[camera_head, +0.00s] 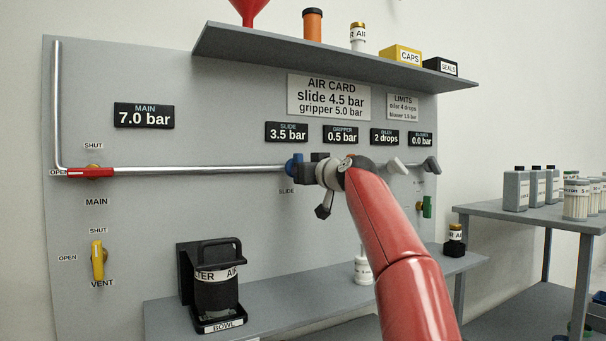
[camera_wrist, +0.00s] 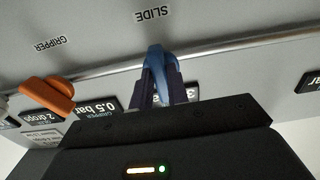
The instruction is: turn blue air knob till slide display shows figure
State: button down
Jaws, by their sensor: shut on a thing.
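The blue air knob (camera_head: 291,168) sits on the pipe above the SLIDE label. It shows close up in the wrist view (camera_wrist: 156,62), between my gripper's two dark fingers. My gripper (camera_head: 301,168) comes from the right and is shut on the blue knob; the wrist view shows its fingertips (camera_wrist: 156,88) on both sides of it. The slide display (camera_head: 287,132) reads 3.5 bar. The air card (camera_head: 328,97) reads slide 4.5 bar, gripper 5.0 bar. In the wrist view my fingers cover most of the slide display.
The gripper display (camera_head: 340,134) reads 0.5 bar. An orange knob (camera_wrist: 48,95) is beside the blue one in the wrist view. A red handle (camera_head: 90,173) and a yellow handle (camera_head: 98,260) are at the left. A shelf (camera_head: 330,62) overhangs the panel. A filter bowl (camera_head: 216,290) stands below.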

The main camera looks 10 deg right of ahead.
jog(key=shift+w+f+n, duration=0.1)
jog(key=shift+f+n, duration=0.1)
jog(key=shift+n, duration=0.4)
jog(key=c, duration=1.5)
grip_release()
jog(key=shift+o, duration=0.7)
jog(key=shift+r, duration=0.15)
jog(key=b+v, duration=0.4)
jog(key=v, duration=0.4)
jog(key=shift+a, duration=0.1)
